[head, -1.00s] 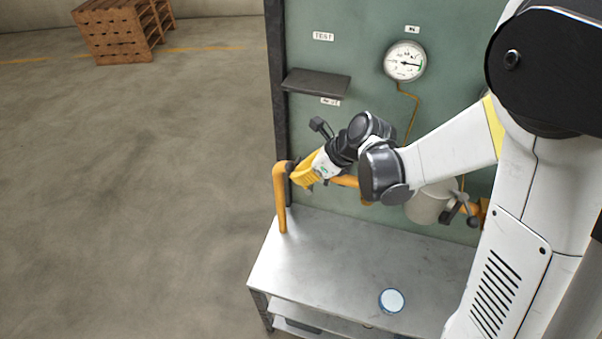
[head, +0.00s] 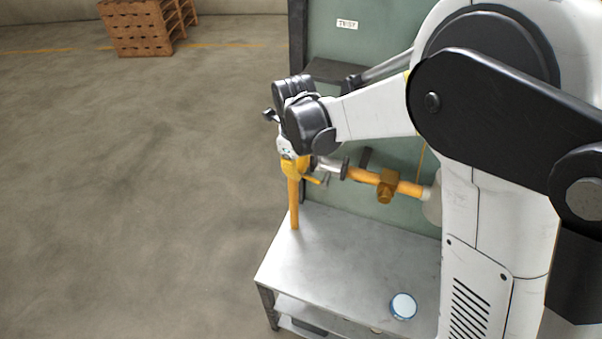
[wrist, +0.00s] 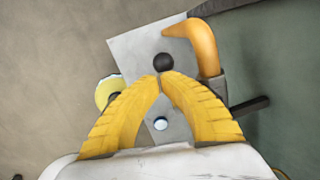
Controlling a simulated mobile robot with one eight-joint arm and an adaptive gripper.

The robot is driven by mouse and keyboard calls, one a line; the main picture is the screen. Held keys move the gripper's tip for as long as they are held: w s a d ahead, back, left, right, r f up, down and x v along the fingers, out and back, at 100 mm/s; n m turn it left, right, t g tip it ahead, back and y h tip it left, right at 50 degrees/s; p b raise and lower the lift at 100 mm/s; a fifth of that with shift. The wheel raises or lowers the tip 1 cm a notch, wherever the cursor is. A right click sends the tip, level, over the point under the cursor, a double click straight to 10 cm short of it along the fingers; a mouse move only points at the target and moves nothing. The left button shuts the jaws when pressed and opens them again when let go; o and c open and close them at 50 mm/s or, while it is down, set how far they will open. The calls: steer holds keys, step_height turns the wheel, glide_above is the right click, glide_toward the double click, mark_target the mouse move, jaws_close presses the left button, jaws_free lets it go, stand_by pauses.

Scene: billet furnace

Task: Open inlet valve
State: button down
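My gripper (wrist: 161,75) has two ribbed yellow fingers whose tips almost meet in the wrist view. A round black knob (wrist: 163,61) shows right at the tips; whether it is pinched or just beyond them I cannot tell. In the head view the gripper (head: 294,170) points down beside the left end of the orange pipe (head: 408,188), close to its bend. The bend (wrist: 205,47) lies right of the knob in the wrist view. The arm hides part of the pipework.
A metal bench (head: 325,255) stands below, with a blue-rimmed white round object (head: 403,306) on it. The green panel (head: 345,45) is behind, with a dark shelf (head: 335,70). Wooden pallets (head: 140,28) stand far left. The floor at left is clear.

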steer(key=shift+w+a+f+b, duration=0.1)
steer(key=shift+a+f+b, duration=0.15)
steer(key=shift+f+b, duration=0.2)
stand_by(0.4)
